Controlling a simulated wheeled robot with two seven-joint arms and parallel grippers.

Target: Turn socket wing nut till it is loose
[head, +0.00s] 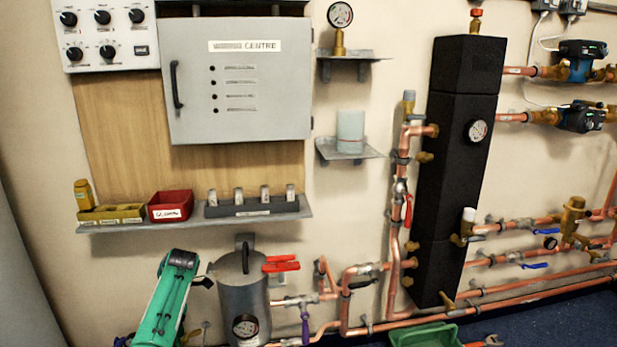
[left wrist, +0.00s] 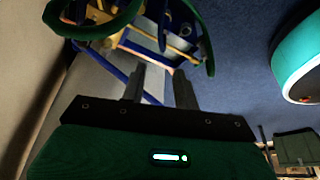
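I cannot pick out the socket wing nut for certain in either view. A small dark wing-shaped piece (head: 204,282) shows at the left side of the grey cylindrical vessel (head: 240,296) in the head view; I cannot tell if it is the nut. The vessel has a dark handle on top, red levers at its right and a gauge low on its front. My right gripper is in neither view.
A shelf (head: 190,222) with a red bin (head: 170,205) juts out above the vessel. Copper pipes and valves run to its right. A green crate (head: 425,336) stands on the floor. A blue-and-yellow frame (left wrist: 165,40) with green hose lies beyond my left fingers.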

